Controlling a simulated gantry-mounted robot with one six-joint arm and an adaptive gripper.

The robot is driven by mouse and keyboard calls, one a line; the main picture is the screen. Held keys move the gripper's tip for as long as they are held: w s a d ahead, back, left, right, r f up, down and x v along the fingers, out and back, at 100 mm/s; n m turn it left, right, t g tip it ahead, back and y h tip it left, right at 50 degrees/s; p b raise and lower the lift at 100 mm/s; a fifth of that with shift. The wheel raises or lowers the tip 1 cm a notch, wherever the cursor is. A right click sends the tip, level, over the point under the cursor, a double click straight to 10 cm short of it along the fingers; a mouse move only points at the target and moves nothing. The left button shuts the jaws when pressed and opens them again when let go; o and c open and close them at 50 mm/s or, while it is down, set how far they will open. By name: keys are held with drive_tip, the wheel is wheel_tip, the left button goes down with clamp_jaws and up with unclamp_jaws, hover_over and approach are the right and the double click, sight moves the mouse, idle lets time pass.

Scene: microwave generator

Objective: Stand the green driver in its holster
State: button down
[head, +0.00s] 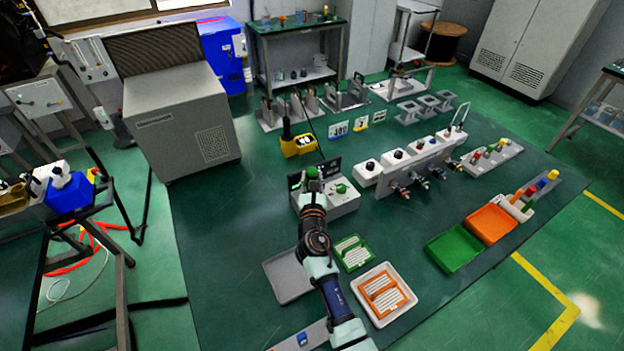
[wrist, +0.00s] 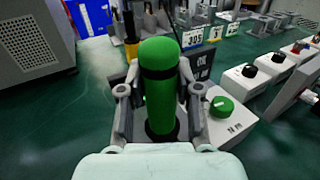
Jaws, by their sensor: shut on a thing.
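My gripper (wrist: 157,95) is shut on the green driver (wrist: 158,85), a thick green handle with black bands that stands upright between the fingers in the wrist view. In the head view only the green top of the driver (head: 312,172) shows, at the end of my arm beside a grey control box. The lower end of the driver is hidden. A pale rack (head: 515,209) at the right of the table has orange, red, yellow and blue handles by it. I cannot tell for certain which slot is the holster.
The grey box with a green knob (head: 341,188) is close to my gripper. White switch boxes (head: 400,160) stand to the right. Green (head: 453,248) and orange (head: 490,223) trays lie before the rack. Bare table lies between the switch boxes and the trays.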

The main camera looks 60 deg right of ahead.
drive_tip(key=shift+f+b, duration=0.45)
drive_tip(key=shift+f, duration=0.3)
drive_tip(key=shift+f+b, duration=0.4)
drive_tip(key=shift+b, duration=0.05)
drive_tip(key=shift+f, duration=0.15)
idle(0.6)
drive_tip(key=c, duration=0.7)
unclamp_jaws()
drive_tip(key=shift+f, duration=0.1)
drive_tip(key=v, duration=1.2)
